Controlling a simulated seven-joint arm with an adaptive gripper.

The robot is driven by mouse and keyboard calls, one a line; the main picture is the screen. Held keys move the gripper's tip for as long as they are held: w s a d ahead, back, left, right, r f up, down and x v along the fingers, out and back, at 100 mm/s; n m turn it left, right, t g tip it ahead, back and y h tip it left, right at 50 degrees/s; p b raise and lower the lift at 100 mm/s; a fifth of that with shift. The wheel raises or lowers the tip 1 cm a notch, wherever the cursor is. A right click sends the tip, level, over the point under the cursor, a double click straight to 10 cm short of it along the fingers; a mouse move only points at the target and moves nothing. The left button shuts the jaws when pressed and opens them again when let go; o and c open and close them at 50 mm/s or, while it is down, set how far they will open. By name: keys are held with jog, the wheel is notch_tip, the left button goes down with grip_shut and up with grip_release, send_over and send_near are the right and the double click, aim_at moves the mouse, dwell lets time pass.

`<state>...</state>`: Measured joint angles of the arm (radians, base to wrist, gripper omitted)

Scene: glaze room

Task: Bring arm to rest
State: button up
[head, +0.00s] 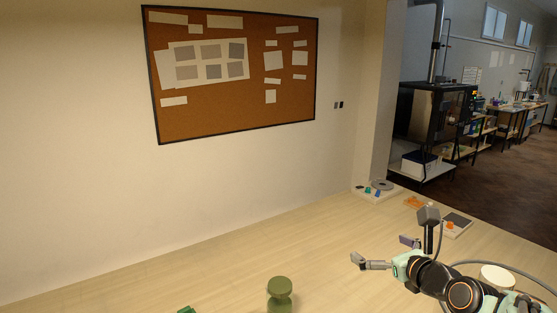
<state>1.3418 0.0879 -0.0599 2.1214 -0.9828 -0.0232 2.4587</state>
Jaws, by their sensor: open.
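My gripper (381,249) is at the lower right in the head view, at the end of my arm, which comes in from the bottom right corner. Its two fingers are spread apart, and I see nothing between them. It appears to be above the pale wooden table (230,270); its exact height is hard to tell. A green knob-shaped object (280,292) stands on the table to the left of my gripper, clearly apart from it.
Orange pieces (414,202) and a pale board with a dark pad (459,220) lie beyond my arm. A green object (186,310) is cut off below. The table's left-centre is clear.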

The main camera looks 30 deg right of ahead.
jog(key=w+a+r+n+y, duration=0.1)
jog(key=w+a+n+y, duration=0.55)
jog(key=a, duration=0.75)
jog(key=w+a+f+n+g+y, duration=0.1)
jog(key=a+f+n+g+y, duration=0.15)
jog(key=a+n, duration=0.85)
jog(key=s+a+f+n+g, duration=0.3)
jog(key=s+a+n, duration=0.15)
jog(key=a, duration=0.25)
jog(key=s+a+f+n+g, duration=0.2)
jog(key=s+a+n, duration=0.25)
jog(key=a, duration=0.25)
jog(key=s+d+f+n+g+h, duration=0.1)
jog(key=s+d+f+n+g, duration=0.1)
jog(key=s+n, duration=0.4)
jog(key=s+d+f+n+g+h, duration=0.2)
jog(key=s+d+f+n+g, duration=0.1)
jog(key=s+n, duration=0.3)
jog(key=shift+s+d+f+n+g+h, duration=0.2)
jog(key=shift+s+f+n+g+h, duration=0.1)
jog(key=shift+n+g, duration=0.25)
jog(key=shift+w, duration=0.1)
